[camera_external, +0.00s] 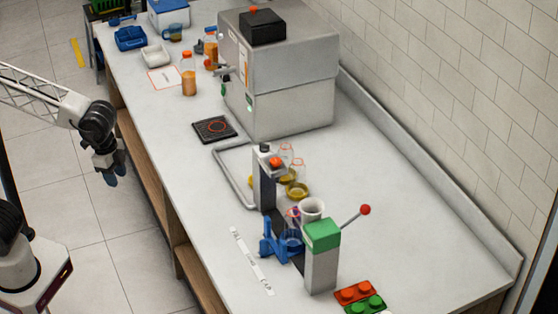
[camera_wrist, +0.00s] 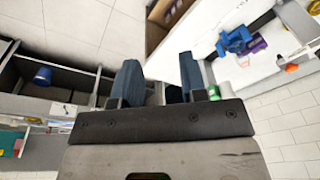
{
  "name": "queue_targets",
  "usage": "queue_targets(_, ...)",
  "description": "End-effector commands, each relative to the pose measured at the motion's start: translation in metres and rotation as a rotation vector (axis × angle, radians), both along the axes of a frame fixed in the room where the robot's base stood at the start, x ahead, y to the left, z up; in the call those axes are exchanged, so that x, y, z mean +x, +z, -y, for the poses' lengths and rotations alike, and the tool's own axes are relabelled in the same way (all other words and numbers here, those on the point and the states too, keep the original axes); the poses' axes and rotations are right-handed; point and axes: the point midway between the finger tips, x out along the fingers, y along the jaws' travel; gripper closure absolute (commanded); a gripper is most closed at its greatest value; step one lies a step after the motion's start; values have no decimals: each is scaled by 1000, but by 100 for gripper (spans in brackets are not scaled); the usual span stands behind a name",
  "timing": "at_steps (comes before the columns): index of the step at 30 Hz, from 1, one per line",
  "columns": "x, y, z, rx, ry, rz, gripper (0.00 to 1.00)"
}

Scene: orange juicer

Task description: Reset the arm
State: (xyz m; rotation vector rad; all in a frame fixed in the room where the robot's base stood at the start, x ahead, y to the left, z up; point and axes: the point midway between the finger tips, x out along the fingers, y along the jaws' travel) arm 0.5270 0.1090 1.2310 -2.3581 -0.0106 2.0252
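My gripper (camera_external: 110,176) hangs at the left in the external view, over the floor beside the counter's front edge. Its dark blue fingers point down. In the wrist view the two fingers of my gripper (camera_wrist: 160,80) stand well apart with nothing between them. The orange juicer (camera_external: 321,255), a grey post with a green top, a white cup and a red-knobbed lever, stands on the near part of the counter. A blue holder (camera_external: 279,243) is beside it. My gripper touches none of these.
The white counter (camera_external: 420,230) runs along a tiled wall. A large metal machine (camera_external: 280,75) stands on it. The floor (camera_external: 95,235) around my gripper looks clear.

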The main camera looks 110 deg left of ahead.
Motion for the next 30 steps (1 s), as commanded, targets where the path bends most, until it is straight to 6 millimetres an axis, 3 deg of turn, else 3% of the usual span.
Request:
queue_targets(9,-79,-24,54,-9,-5,31,61)
queue_targets(21,-174,-70,100,-27,-7,66,61)
queue_targets(30,-209,-91,113,-36,-6,79,61)
